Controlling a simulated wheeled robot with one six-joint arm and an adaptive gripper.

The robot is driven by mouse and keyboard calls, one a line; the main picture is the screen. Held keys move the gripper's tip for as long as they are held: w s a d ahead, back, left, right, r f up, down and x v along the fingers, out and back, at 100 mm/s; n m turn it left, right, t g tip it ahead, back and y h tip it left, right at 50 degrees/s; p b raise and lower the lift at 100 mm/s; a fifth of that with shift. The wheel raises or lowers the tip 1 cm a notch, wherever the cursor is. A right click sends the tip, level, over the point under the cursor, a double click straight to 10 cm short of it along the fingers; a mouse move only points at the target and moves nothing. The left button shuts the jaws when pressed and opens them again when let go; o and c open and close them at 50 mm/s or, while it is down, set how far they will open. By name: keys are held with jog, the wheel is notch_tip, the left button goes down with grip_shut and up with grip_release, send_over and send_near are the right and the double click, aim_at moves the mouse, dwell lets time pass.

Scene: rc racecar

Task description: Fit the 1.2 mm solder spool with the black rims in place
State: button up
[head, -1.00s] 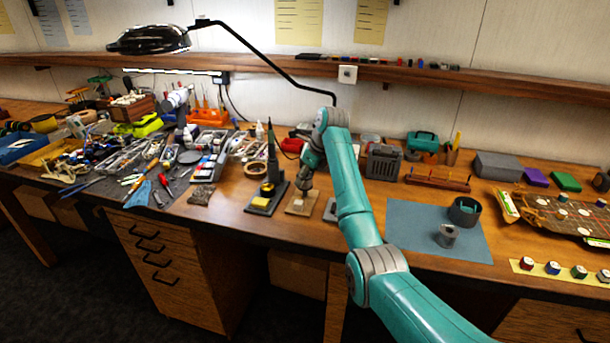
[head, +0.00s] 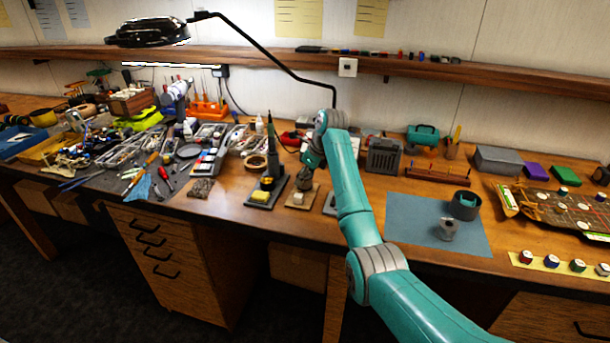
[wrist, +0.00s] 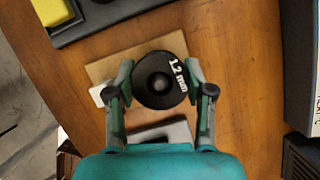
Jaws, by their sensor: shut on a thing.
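The 1.2 mm solder spool (wrist: 162,80) shows its round black rim and white "1.2 mm" label face-up in the wrist view. My gripper (wrist: 160,88) is shut on it, with one finger on each side. The spool is over a tan wooden base (wrist: 105,70); I cannot tell whether it touches it. In the head view my gripper (head: 304,184) is low over the same wooden base (head: 294,204). The spool is hard to make out there. Whatever lies directly under the spool is hidden.
A soldering iron stand (head: 262,202) with a yellow sponge is just left of the base. A grey plate (head: 329,204) is close on its right. A blue mat (head: 405,220) with two grey cylindrical things lies further right. Tools crowd the left bench.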

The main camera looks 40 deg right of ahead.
jog(key=shift+f, duration=0.45)
jog(key=o, duration=1.8)
jog(key=shift+w+v, duration=0.15)
jog(key=shift+v, duration=2.05)
jog(key=shift+w+v, duration=0.15)
jog(key=shift+v, duration=2.05)
jog(key=shift+a+r, duration=0.1)
jog(key=shift+a, duration=0.05)
